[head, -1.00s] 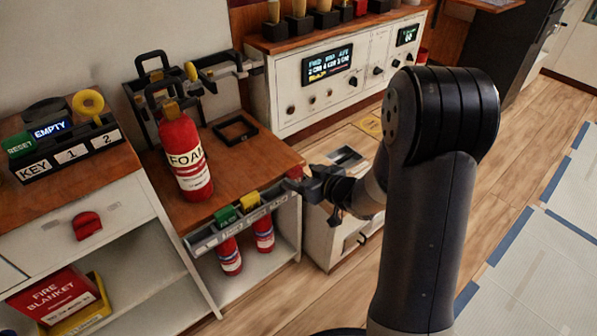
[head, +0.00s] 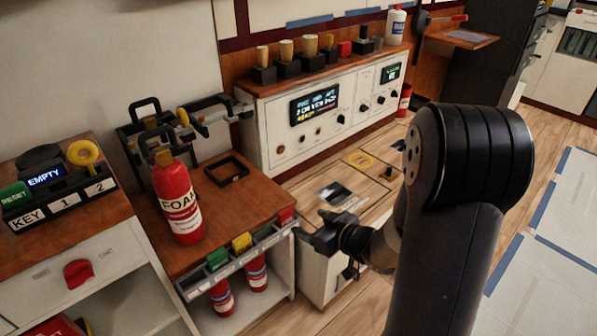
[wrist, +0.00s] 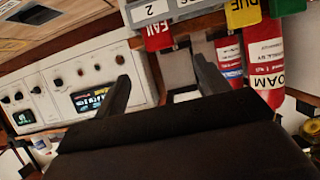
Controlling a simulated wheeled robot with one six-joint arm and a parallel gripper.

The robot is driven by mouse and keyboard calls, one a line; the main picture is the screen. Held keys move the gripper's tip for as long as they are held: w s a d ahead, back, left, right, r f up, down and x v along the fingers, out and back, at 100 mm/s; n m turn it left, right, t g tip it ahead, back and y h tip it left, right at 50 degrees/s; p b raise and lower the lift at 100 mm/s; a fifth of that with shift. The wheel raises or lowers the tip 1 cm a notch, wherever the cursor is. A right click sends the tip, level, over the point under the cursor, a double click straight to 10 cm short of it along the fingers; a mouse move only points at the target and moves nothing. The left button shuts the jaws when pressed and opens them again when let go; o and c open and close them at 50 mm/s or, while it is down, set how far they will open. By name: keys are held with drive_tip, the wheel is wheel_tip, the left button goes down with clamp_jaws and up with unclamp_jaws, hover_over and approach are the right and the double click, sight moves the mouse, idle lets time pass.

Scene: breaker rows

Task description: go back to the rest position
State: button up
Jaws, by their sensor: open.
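My gripper (head: 318,236) is in front of the low bench's right front corner in the head view, apart from the things around it. In the wrist view its two dark fingers (wrist: 163,80) stand apart with nothing between them. My arm rises at the right of the head view and covers part of the floor and the low cabinet.
A red FOAM extinguisher (head: 177,200) stands on the wooden bench (head: 232,215). Green, yellow and red tags (head: 242,243) line its front edge, near my gripper. A white control panel (head: 320,115) is behind. Open floor (head: 540,175) lies at the right.

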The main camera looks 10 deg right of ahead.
sight(287, 213)
drive_tip(key=b+x, duration=0.3)
drive_tip(key=x, duration=0.7)
drive_tip(key=shift+w+a+f, duration=0.15)
drive_tip(key=shift+w+a, duration=0.05)
drive_tip(key=shift+s+d+r+p, duration=0.1)
drive_tip(key=shift+r+p, duration=0.35)
drive_tip(key=shift+r, duration=0.05)
